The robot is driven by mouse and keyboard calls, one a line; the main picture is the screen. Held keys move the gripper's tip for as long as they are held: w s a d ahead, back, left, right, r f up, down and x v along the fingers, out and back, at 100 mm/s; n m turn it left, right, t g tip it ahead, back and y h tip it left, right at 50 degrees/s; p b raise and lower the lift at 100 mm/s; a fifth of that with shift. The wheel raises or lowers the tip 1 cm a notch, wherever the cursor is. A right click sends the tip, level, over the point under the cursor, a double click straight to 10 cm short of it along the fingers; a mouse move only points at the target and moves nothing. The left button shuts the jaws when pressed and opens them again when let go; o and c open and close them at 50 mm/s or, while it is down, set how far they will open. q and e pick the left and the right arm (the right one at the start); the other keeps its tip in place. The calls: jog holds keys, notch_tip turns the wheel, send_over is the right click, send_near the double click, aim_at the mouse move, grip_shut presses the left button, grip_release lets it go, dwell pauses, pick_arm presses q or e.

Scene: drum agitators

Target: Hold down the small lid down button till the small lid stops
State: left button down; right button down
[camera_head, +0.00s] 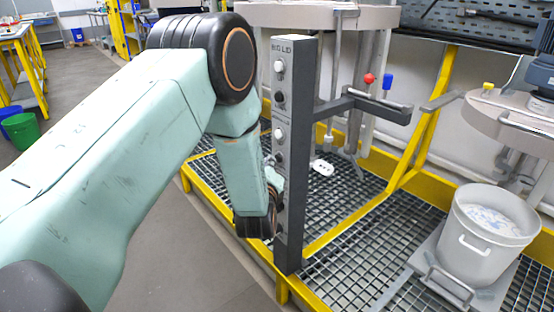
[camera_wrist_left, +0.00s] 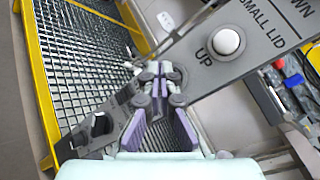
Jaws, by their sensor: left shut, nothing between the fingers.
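A dark upright control post (camera_head: 291,215) carries white and black buttons; "BIG LID" is lettered near its top. In the left wrist view the panel reads "SMALL LID" and "UP" beside a white button (camera_wrist_left: 226,41). My left gripper (camera_wrist_left: 158,72) is shut and empty, its fingertips at the panel just past the UP button. They cover part of a round fitting there, so I cannot tell whether they press a button. In the head view the left gripper (camera_head: 272,172) is beside the post's middle, partly hidden by my arm. My right gripper is not in view.
A round grey lid-like plate (camera_head: 515,118) with a blue motor hangs at the right, above a grey bucket (camera_head: 486,232). Yellow frame bars (camera_head: 428,115) surround the grating floor (camera_head: 375,235). Red and blue knobs (camera_head: 369,78) stand behind the post. Green and blue bins are far left.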

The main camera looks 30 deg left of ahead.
pick_arm(q)
jog(key=shift+w+d, duration=0.2)
jog(key=shift+w, duration=0.3)
dwell(3.2)
jog(key=shift+s, duration=0.1)
dwell(3.6)
jog(key=shift+s+a+p, duration=0.35)
jog(key=shift+s+p, duration=0.35)
jog(key=shift+s, duration=0.1)
